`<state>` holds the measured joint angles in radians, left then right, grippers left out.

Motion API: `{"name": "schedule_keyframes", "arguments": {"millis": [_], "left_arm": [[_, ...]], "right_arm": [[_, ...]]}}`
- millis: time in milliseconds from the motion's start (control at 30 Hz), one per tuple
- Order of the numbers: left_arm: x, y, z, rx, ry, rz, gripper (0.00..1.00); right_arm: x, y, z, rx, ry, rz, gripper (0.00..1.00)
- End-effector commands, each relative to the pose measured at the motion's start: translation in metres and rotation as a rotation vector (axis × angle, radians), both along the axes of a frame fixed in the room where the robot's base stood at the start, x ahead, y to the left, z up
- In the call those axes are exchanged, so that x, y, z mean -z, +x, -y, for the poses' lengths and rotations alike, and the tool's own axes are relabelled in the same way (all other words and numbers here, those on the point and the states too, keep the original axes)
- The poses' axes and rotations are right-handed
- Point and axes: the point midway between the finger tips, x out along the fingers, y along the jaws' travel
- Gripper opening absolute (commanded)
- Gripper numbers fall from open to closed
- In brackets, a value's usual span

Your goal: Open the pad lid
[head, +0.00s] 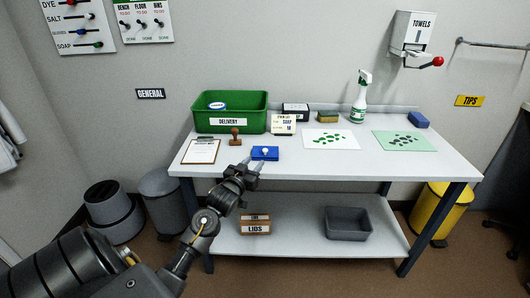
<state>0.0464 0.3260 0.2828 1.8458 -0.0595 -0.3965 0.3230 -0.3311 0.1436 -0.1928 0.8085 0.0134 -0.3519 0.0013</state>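The blue pad (259,157) lies near the front edge of the white table, with a small white knob (265,152) on top. Its lid looks closed over it, though the picture is small. My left gripper (252,164) reaches up from the lower left, just in front of the pad. Its two fingers are spread apart with nothing between them, and the tips are close to the pad's front side. I cannot tell whether they touch it. My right gripper is not in view.
A wooden stamp (235,139) and a clipboard (201,151) are left of the pad. Behind are a green delivery crate (205,122) and a small sign card (283,124). The table front (340,166) is clear.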

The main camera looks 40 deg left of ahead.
Motion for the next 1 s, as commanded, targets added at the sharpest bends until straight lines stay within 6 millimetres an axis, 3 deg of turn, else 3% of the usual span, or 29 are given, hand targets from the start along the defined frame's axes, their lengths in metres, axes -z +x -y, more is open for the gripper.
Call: {"name": "schedule_keyframes", "arguments": {"millis": [500,700,1000], "left_arm": [[0.000,0.081,-0.024,-0.005,0.000,-0.001,0.37],[0.000,0.096,-0.028,-0.004,0.001,-0.001,0.37],[0.000,0.098,-0.028,-0.004,0.001,-0.001,0.37]], "right_arm": [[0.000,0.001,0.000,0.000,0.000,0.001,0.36],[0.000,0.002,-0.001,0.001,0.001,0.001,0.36],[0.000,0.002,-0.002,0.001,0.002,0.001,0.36]]}}
